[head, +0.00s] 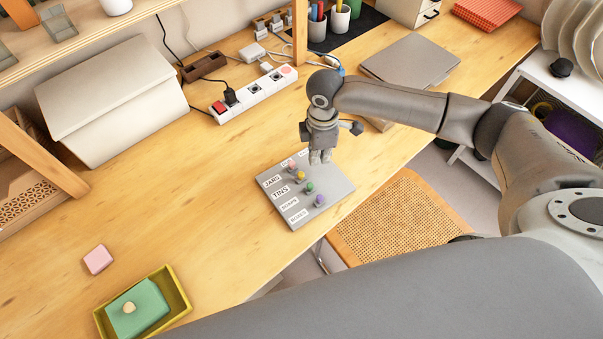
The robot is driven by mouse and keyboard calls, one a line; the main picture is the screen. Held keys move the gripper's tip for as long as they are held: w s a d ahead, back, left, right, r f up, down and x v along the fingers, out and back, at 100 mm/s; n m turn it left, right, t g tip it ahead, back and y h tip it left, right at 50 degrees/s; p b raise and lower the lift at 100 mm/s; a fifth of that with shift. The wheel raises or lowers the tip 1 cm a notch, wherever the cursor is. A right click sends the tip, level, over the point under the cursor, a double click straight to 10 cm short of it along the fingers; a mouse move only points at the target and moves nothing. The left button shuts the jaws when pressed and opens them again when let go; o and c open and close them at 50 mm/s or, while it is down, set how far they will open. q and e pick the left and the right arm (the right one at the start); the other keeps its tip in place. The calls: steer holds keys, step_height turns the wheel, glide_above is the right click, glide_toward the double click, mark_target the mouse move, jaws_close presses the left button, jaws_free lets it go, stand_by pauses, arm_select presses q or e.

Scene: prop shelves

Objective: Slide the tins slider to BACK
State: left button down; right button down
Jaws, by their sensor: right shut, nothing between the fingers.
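The grey slider panel (335,197) lies on the wooden desk near its front edge. White labels run down its left side; JARS (272,182) and TINS (281,191) are readable, the lower two are too small to read surely. Pink, yellow, green and purple knobs stand on it. The yellow knob (299,176) appears in line with the TINS label. My right gripper (320,160) points down over the panel's upper right part, shut and empty, up and right of the yellow knob. Contact with the panel cannot be told. It hides part of the panel's top edge. My left gripper is not in view.
A white power strip (255,95) with plugs lies behind the panel. A closed laptop (410,60) is at the back right. A yellow tray (178,290) with a green block and a pink block (98,259) are at lower left. Desk left of the panel is clear.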

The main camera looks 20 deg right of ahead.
steer(key=shift+w+d+p, duration=0.15)
steer(key=shift+w+d, duration=0.05)
steer(key=shift+d, duration=0.6)
steer(key=shift+w+d+p, duration=0.15)
steer(key=shift+w+d, duration=0.05)
steer(key=shift+d, duration=0.55)
steer(key=shift+a, duration=0.1)
steer(key=shift+s+a+r+p, duration=0.15)
steer(key=shift+a+p, duration=0.2)
steer(key=shift+p, duration=0.3)
step_height(320, 180, up, 7)
steer(key=p, duration=0.8)
